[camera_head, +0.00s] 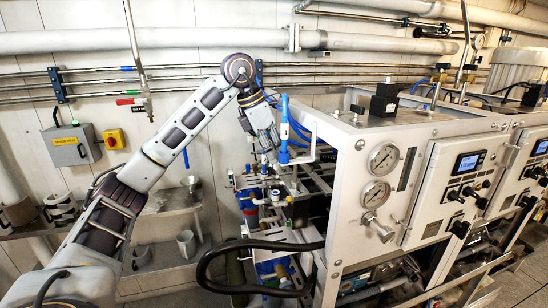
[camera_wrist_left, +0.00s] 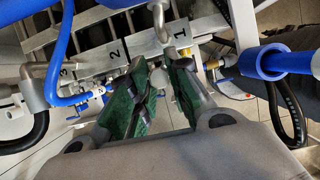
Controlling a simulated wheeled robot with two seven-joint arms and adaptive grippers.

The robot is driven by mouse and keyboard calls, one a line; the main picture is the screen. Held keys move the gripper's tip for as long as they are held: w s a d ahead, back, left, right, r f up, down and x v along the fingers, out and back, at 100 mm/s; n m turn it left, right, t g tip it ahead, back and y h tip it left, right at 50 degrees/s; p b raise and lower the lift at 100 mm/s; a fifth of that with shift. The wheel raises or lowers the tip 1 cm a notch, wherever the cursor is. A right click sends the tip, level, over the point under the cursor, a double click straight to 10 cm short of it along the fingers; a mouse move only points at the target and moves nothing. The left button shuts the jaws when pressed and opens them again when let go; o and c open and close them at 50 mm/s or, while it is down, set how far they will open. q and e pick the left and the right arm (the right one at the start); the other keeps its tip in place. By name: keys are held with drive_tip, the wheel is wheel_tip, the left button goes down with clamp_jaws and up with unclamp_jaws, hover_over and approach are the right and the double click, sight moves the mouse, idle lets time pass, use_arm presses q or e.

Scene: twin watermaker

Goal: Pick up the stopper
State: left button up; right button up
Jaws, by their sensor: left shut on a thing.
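My left gripper (camera_wrist_left: 160,72) has green-padded fingers in the left wrist view. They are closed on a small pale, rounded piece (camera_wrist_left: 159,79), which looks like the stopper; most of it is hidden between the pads. In the head view my left gripper (camera_head: 272,142) reaches down at the left end of the white-framed machine (camera_head: 345,165), where the stopper is too small to make out. My right gripper is not in view.
A numbered metal rail (camera_wrist_left: 130,46) and a hooked metal pipe (camera_wrist_left: 160,22) lie close beyond the fingers. A blue holder with a tube (camera_wrist_left: 266,62) stands to the right.

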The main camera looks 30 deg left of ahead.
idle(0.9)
